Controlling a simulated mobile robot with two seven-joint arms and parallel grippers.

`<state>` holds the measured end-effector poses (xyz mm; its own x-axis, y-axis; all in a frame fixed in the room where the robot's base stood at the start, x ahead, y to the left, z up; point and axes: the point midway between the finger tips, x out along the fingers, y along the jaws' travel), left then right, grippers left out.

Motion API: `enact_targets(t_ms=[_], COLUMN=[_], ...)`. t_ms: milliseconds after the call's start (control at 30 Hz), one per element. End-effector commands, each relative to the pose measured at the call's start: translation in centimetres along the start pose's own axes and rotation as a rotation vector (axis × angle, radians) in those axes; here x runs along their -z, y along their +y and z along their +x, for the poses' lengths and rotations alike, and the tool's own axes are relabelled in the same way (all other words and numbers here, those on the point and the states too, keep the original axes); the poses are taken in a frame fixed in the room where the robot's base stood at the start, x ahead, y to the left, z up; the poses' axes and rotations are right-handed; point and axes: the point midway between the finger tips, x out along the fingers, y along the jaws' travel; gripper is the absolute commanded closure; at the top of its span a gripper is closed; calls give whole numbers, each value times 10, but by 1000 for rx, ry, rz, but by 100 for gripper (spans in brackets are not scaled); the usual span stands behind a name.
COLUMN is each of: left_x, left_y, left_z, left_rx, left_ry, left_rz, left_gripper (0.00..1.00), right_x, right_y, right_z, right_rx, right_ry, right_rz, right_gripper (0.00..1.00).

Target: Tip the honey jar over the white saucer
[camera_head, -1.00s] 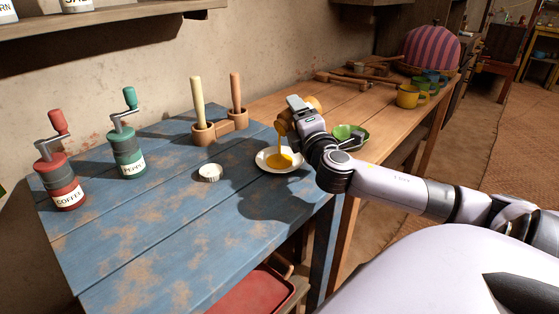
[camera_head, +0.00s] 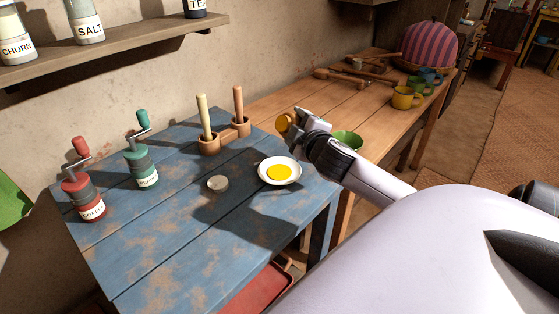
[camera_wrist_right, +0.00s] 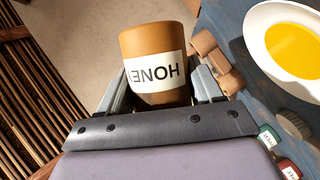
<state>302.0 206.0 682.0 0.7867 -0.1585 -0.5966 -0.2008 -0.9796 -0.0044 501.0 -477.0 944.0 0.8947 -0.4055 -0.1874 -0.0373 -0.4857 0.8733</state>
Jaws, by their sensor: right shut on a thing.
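My right gripper (camera_head: 300,122) is shut on the honey jar (camera_head: 284,122). In the right wrist view the brown jar (camera_wrist_right: 152,42) sits between the two fingers, its HONEY label upside down in the picture. In the head view the jar is mostly hidden by the gripper; its exact tilt is hard to tell. It is above and beyond the white saucer (camera_head: 264,178), with no stream falling from it. A round yellow pool of honey (camera_head: 279,172) lies in the saucer. The saucer also shows in the right wrist view (camera_wrist_right: 257,52). My left gripper is not in view.
On the blue table (camera_head: 200,252) are a small round lid (camera_head: 218,183), a wooden holder with two pestles (camera_head: 209,145), a green pepper mill (camera_head: 142,165) and a red coffee mill (camera_head: 82,196). A green bowl (camera_head: 347,141) and mugs (camera_head: 405,98) stand on the wooden counter.

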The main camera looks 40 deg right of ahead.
Motion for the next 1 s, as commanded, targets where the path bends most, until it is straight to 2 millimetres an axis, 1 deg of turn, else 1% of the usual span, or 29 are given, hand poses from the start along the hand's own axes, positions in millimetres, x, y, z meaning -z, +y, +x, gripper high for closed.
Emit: enact_targets(t_ms=[33,100,467,567,733,1000], left_x=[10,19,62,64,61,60], left_y=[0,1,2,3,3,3], left_z=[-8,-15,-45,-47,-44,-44], left_rx=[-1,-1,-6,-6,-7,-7], left_ry=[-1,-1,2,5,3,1], left_rz=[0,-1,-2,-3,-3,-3], left_gripper=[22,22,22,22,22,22], right_x=[3,4,8,7,8,10], right_y=[7,10,17,16,17,20], right_z=[-1,-2,-4,-3,-3,-4], right_rx=[12,34,147,184,245,288], right_ry=[-1,-2,-1,0,1,1], right_rz=[32,87,355,451,596,698], right_gripper=[74,74,74,74,74,74])
